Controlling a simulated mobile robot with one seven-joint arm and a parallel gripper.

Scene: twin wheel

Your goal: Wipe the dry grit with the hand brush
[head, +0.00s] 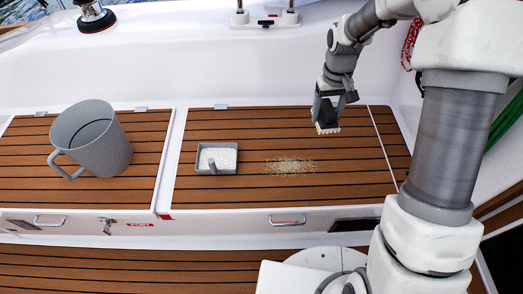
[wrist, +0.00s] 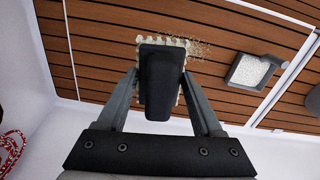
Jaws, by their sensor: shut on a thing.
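The dry grit (head: 291,166) is a pale tan, scattered patch on the right teak seat panel in the head view. In the wrist view some of it (wrist: 199,48) shows just past the brush's upper right side. My gripper (head: 328,112) is above the panel, right of and behind the grit. It is shut on the hand brush (wrist: 163,80), whose dark handle sits between the fingers. The pale bristles (head: 327,128) point down toward the slats. I cannot tell whether they touch the wood.
A grey tray (head: 197,163) with white granules and an upright handle stands left of the grit. A large grey mug-shaped bucket (head: 103,150) stands on the left panel. A white wall (head: 250,65) rises behind. Bare teak (head: 240,122) lies behind the tray and grit.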

